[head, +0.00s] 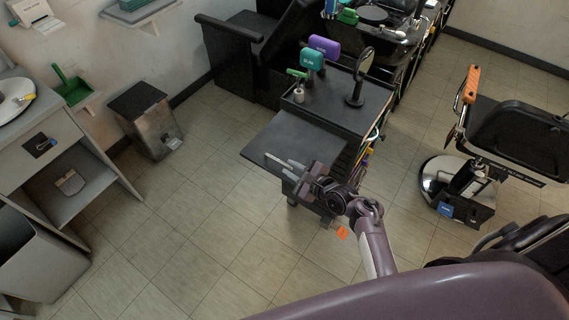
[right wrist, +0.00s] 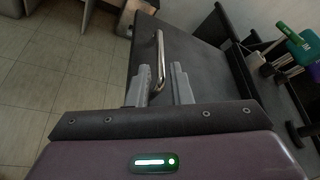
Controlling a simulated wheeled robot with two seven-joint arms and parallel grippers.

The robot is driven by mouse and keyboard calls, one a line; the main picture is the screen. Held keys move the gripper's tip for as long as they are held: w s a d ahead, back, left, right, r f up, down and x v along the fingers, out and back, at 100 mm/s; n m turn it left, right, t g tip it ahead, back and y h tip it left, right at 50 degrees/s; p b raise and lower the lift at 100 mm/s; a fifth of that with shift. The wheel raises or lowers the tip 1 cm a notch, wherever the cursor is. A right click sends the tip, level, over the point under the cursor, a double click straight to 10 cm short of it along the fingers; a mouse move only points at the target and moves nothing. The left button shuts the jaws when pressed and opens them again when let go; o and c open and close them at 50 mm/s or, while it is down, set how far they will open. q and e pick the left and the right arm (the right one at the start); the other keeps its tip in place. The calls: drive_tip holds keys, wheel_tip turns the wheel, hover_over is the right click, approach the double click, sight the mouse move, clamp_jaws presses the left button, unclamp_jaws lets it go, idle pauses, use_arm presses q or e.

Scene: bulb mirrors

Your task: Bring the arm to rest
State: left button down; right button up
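My right gripper (head: 285,166) is over the near edge of the dark flat panel (head: 290,137) at the front of the black trolley. In the right wrist view its two grey fingers (right wrist: 160,85) stand apart. A bent metal bar handle (right wrist: 160,60) shows in the gap between them, over the dark panel. The fingers do not look closed on it; whether they touch it I cannot tell. My right arm reaches out from the lower right of the head view. My left gripper is not in view.
The trolley top (head: 348,116) bears a round mirror on a stand (head: 358,80), a teal dryer (head: 312,59), a purple one (head: 325,46) and a green-handled tool (head: 297,75). A black salon chair (head: 520,135) stands right. A grey cabinet (head: 60,165) stands left.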

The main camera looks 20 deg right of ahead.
drive_tip(key=shift+v, duration=1.05)
